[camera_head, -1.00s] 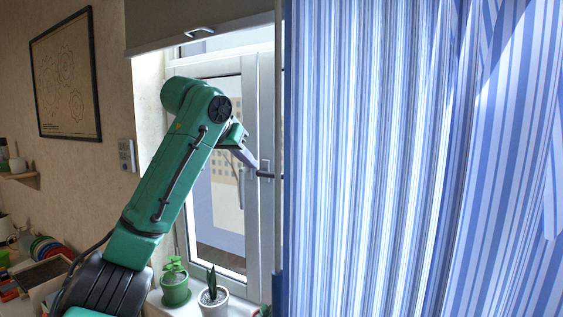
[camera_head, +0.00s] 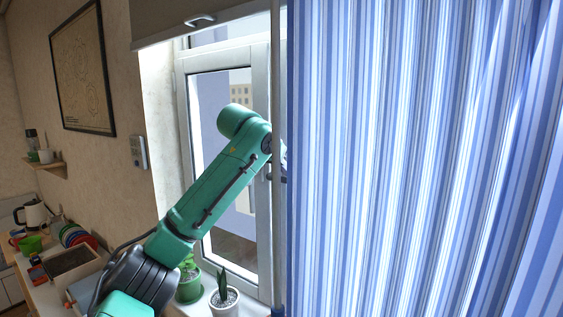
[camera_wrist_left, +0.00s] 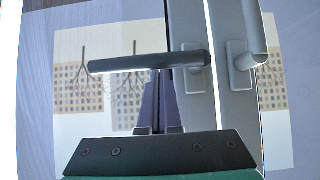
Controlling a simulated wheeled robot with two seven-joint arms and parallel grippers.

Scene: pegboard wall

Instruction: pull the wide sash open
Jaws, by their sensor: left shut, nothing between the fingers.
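The window (camera_head: 262,90) stands behind my left arm in the head view, its right side covered by the curtain. In the left wrist view, a dark lever handle (camera_wrist_left: 130,64) lies level, its mount at its right end on a pale window stile (camera_wrist_left: 188,30). A second, pale handle (camera_wrist_left: 250,35) sits to its right on another stile. My left gripper (camera_wrist_left: 160,80) is shut and empty, its tips at the lower edge of the dark handle; I cannot tell whether they touch. In the head view the gripper is hidden. I cannot tell which sash is the wide one.
A blue striped curtain (camera_head: 400,160) fills the right half of the head view. Potted plants (camera_head: 224,303) stand on the sill below my left arm. A blind (camera_head: 220,17) hangs above. A counter with a tray (camera_head: 72,264) and a kettle (camera_head: 34,215) is at left.

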